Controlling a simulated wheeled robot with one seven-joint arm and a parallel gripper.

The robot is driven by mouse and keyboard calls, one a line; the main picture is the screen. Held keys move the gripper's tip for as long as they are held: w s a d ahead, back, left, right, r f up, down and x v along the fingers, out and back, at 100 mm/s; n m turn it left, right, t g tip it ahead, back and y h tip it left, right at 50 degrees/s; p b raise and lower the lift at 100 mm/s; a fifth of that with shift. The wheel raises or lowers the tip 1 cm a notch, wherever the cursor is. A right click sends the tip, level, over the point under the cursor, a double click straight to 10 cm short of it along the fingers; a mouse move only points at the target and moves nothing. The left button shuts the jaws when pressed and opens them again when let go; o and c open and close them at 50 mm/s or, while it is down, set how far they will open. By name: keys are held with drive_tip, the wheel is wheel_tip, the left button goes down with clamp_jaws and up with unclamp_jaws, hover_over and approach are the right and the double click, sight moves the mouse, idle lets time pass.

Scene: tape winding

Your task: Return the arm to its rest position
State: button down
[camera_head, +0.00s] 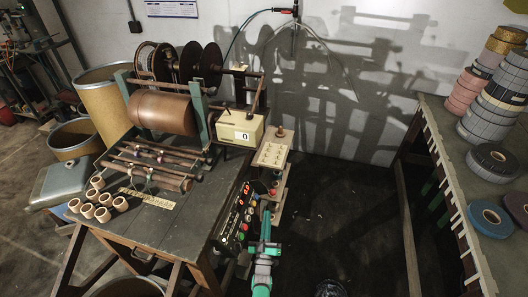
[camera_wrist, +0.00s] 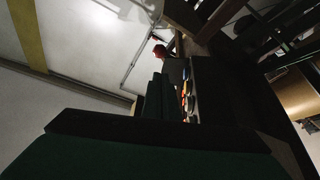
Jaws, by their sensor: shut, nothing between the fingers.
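My green arm (camera_head: 263,262) rises from the bottom middle of the head view, just right of the winding bench. Its upper end is close to the control box (camera_head: 240,212) with its coloured buttons and red digits. In the wrist view my gripper (camera_wrist: 160,95) shows as narrow dark green fingers beyond a large dark green body. The fingers are shut with nothing between them. The coloured buttons (camera_wrist: 188,92) of the control box show just right of the fingertips, and whether they touch cannot be told.
The winding bench (camera_head: 170,225) carries a copper-coloured roller (camera_head: 162,112), a counter box (camera_head: 240,131) and several cardboard cores (camera_head: 103,214). A small lettered stand (camera_head: 271,154) is beside it. A table (camera_head: 432,130) with tape rolls (camera_head: 492,162) is at right. Dark floor (camera_head: 340,210) lies open between.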

drive_tip(key=s+d+f+g+y, duration=0.1)
drive_tip(key=s+g, duration=0.1)
drive_tip(key=s, duration=1.2)
drive_tip(key=s+d+f+g+y, duration=0.1)
drive_tip(key=s+f+y, duration=0.1)
drive_tip(key=s, duration=1.3)
drive_tip(key=s+a+r+m+g, duration=0.1)
drive_tip(key=s+a+r+g, duration=0.1)
drive_tip(key=s+r, duration=0.8)
drive_tip(key=s+a+r+m+g, duration=0.2)
drive_tip(key=s+a+r, duration=0.2)
drive_tip(key=s+r, duration=0.7)
wheel_tip(320, 180, up, 2)
drive_tip(key=shift+r+m, duration=0.1)
drive_tip(key=shift+m, duration=0.2)
